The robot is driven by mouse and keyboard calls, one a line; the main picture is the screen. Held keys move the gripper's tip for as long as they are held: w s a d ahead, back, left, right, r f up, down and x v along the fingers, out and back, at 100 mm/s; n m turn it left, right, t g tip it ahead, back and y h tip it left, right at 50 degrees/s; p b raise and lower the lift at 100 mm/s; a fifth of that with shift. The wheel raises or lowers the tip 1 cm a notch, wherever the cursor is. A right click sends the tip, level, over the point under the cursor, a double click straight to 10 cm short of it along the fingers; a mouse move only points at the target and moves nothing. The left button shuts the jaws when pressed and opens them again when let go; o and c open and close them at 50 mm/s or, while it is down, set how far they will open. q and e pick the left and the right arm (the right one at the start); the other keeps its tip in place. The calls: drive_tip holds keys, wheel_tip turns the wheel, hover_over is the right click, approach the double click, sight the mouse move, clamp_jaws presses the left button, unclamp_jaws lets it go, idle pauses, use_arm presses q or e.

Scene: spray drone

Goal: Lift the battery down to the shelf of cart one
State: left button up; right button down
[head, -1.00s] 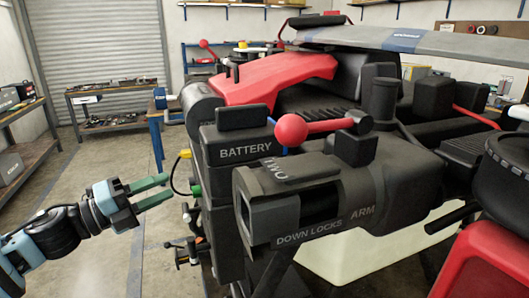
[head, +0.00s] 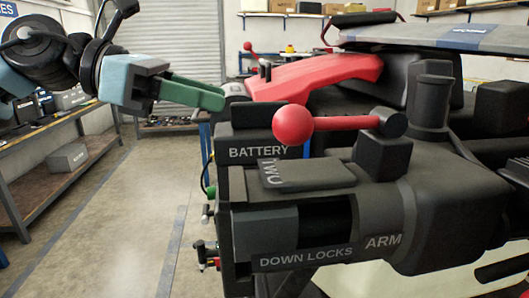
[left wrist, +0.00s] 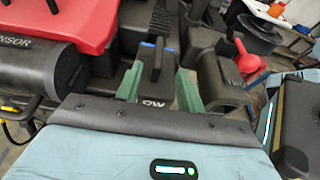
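The battery (head: 258,152) is a dark block lettered BATTERY, with a black handle (head: 252,114) on top, seated in the dark drone body. In the left wrist view the two green fingers (left wrist: 159,90) are spread with nothing held. A dark block with an upright handle and blue marks (left wrist: 152,78), apparently the battery, shows beyond and between them. My right gripper is out of view. I cannot make out cart one or its shelf.
A red ball-ended lever (head: 293,125) stands just right of the battery, above the housing lettered DOWN LOCKS and ARM (head: 330,220). A red cover (head: 318,75) lies behind. A shelf bench (head: 60,165) stands at left. The floor (head: 120,220) between is clear.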

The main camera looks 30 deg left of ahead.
sight(259, 102)
use_arm(q)
drive_tip(key=shift+x, duration=1.25)
drive_tip(key=shift+r+x, duration=0.1)
drive_tip(key=shift+x, duration=1.2)
drive_tip(key=shift+r+x, duration=0.15)
drive_tip(key=shift+x, duration=1.15)
drive_tip(key=shift+w, duration=0.2)
clamp_jaws()
drive_tip(key=shift+a+r, duration=0.1)
drive_tip(key=shift+r, duration=0.1)
